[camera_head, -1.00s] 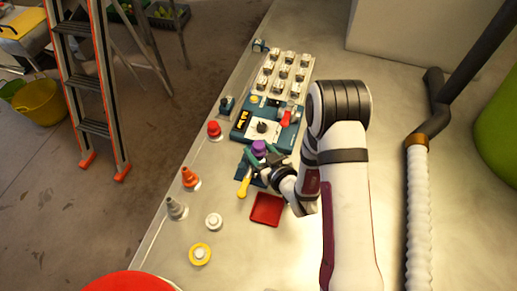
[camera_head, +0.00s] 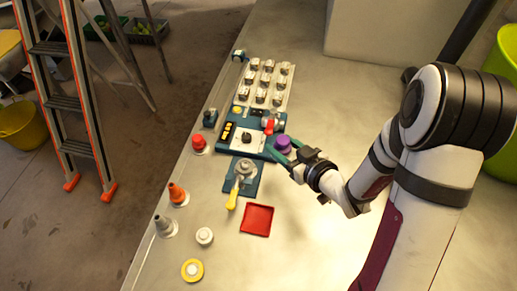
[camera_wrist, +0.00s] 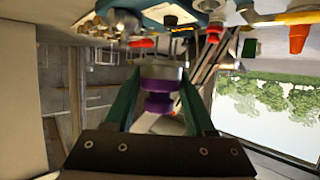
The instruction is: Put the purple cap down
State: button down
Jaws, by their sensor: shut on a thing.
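The purple cap (camera_head: 283,143) is at the right edge of the teal control panel (camera_head: 246,140), close to the red lever. My gripper (camera_head: 282,150) is shut on it with its green fingers. In the wrist view the purple cap (camera_wrist: 158,100) sits between the two green fingers, with a grey round part against it. I cannot tell whether the cap touches the table or hangs above it.
A press with a yellow handle (camera_head: 232,195) stands on a teal base left of my gripper. A red tray (camera_head: 257,220) lies in front. A red button (camera_head: 199,143) and orange cone (camera_head: 178,195) line the left edge. Table right of the tray looks clear.

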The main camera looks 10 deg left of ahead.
jog(key=shift+w+d+r, duration=0.1)
jog(key=shift+d+r, duration=0.25)
jog(key=shift+d, duration=0.2)
jog(key=shift+d+r, duration=0.3)
jog(key=shift+d, duration=0.2)
jog(key=w+d+r+m+t+h, duration=0.35)
jog(key=d+r, duration=0.25)
jog(key=r, duration=0.5)
jog(key=s+d+r+m+h, duration=0.2)
jog(key=s+r+h, duration=0.1)
jog(key=r, duration=0.3)
jog(key=s+d+r+m+h, duration=0.3)
jog(key=r, duration=0.2)
jog(key=shift+s+d+r+t, duration=0.25)
jog(key=shift+d+r+t, duration=0.1)
jog(key=shift+r, duration=0.05)
jog(key=shift+m, duration=0.25)
